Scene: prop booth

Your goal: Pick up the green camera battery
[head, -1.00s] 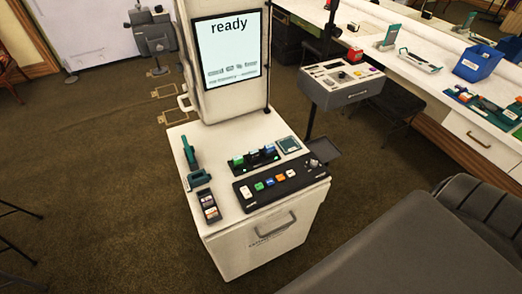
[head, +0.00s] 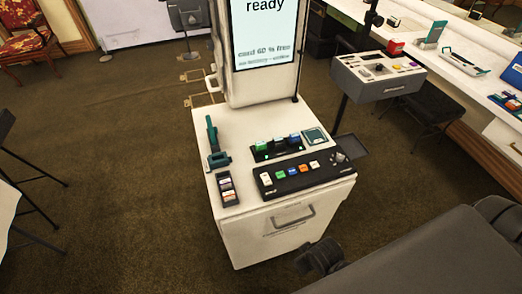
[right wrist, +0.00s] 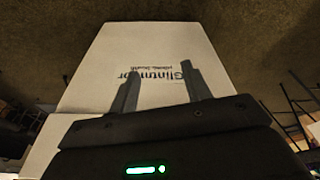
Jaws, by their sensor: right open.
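The green camera battery (head: 262,146) stands in a black charger (head: 284,153) on top of the white cart, at the left end of a row with other batteries. My right gripper (head: 318,257) shows dark and small in the head view, low in front of the cart's right front side and well below the charger. In the right wrist view the right gripper (right wrist: 160,82) has its two fingers apart with nothing between them. The battery is not visible in that view. My left gripper is not in view.
On the cart (head: 230,228) are a black button panel (head: 306,174), a teal tool (head: 214,145), a dark card holder (head: 228,189) and a teal-framed square (head: 315,136). A screen (head: 264,35) rises behind. A grey console (head: 378,80) stands right.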

